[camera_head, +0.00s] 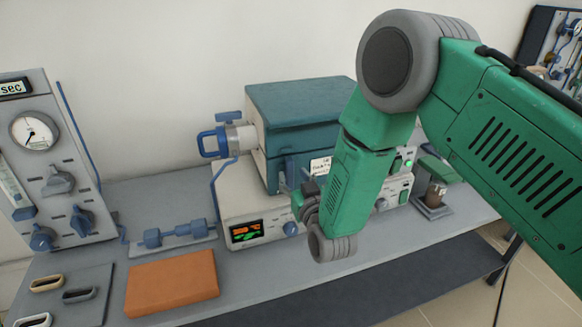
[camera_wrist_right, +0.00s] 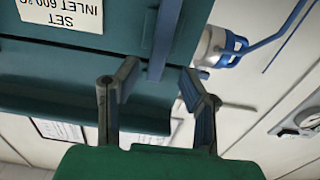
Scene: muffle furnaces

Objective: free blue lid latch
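The muffle furnace has a teal lid and body (camera_head: 300,105) on a pale base. A blue vertical bar, apparently the lid latch (camera_head: 290,170), shows on its front; it also shows in the right wrist view (camera_wrist_right: 166,38). My right gripper (camera_head: 294,194) is at the furnace front, partly hidden by my green wrist. In the right wrist view my gripper (camera_wrist_right: 157,82) is open, its two fingers apart and nothing held between them. The bar's end lies between and beyond the fingertips; I cannot tell whether they touch. My left gripper is not in view.
A blue-handled cylinder (camera_head: 228,138) sticks out from the furnace's left side. A gauge panel (camera_head: 50,150) stands at left. An orange slab (camera_head: 172,283) and a blue dumbbell-shaped part (camera_head: 180,233) lie on the grey bench. A small brown container (camera_head: 436,194) stands at right.

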